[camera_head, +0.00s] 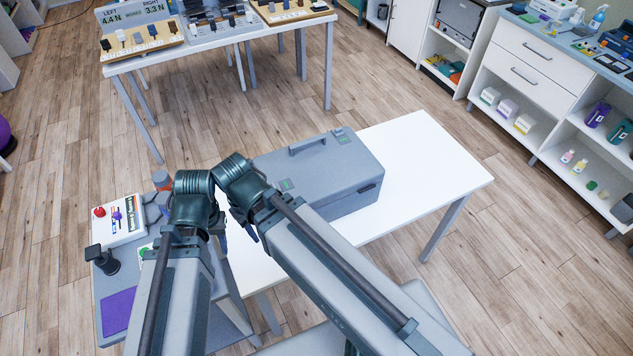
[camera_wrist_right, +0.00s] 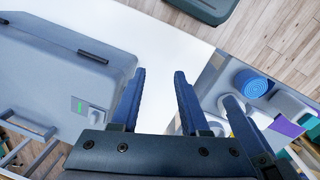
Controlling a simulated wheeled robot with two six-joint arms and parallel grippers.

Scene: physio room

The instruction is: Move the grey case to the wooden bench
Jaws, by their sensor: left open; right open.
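The grey case (camera_head: 330,190) is a closed box with a top handle and green labels, resting on a white table (camera_head: 430,165). In the right wrist view the case (camera_wrist_right: 50,75) fills the left side. My right gripper (camera_wrist_right: 158,80) is open and empty over the white tabletop beside the case, its fingers apart from it. My left gripper (camera_head: 220,223) is by the case's left end; its jaws are open but mostly hidden by my arms in the head view. I cannot make out a wooden bench for certain.
A grey side table with a purple pad (camera_head: 118,311) and a white box with a red knob (camera_head: 120,220) stands at left. Another white table (camera_head: 215,42) with wooden trays is behind. White shelving (camera_head: 530,75) lines the right. Wooden floor is clear between them.

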